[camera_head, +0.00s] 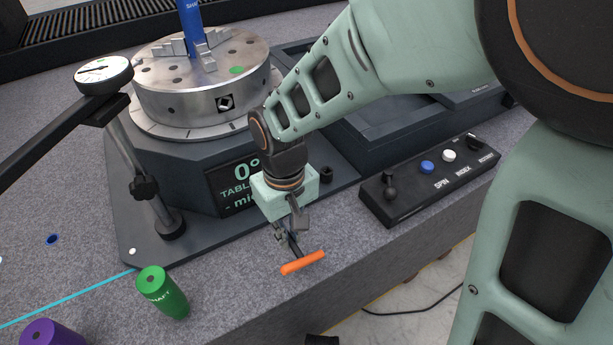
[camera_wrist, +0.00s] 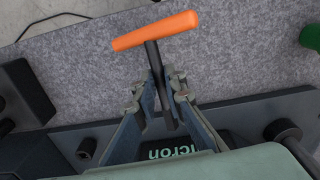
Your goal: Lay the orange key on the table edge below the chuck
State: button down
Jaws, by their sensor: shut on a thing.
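The orange key (camera_head: 303,263) has an orange cross handle and a dark shaft. My gripper (camera_head: 288,238) is shut on it, low over the front edge of the granite table (camera_head: 240,300). In the wrist view, the fingers (camera_wrist: 160,92) close around the dark shaft, and the orange handle (camera_wrist: 155,31) sticks out past the fingertips. I cannot tell whether the key touches the granite. The steel chuck (camera_head: 205,85) sits on the dark rotary table behind and to the left of my gripper, with a square socket (camera_head: 225,103) in its side.
A control box (camera_head: 425,180) with a lever and buttons lies to the right. A dial gauge (camera_head: 104,75) on a stand is at the left. A green cylinder (camera_head: 162,291) and a purple cylinder (camera_head: 50,335) stand front left. Bare granite lies between the green cylinder and the key.

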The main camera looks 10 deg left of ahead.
jog(key=shift+f+b, duration=0.7)
jog(key=shift+f, duration=0.3)
jog(key=c, duration=1.9)
grip_release()
jog(key=shift+r, duration=0.15)
notch_tip(320, 180, up, 8)
jog(key=shift+f, duration=0.25)
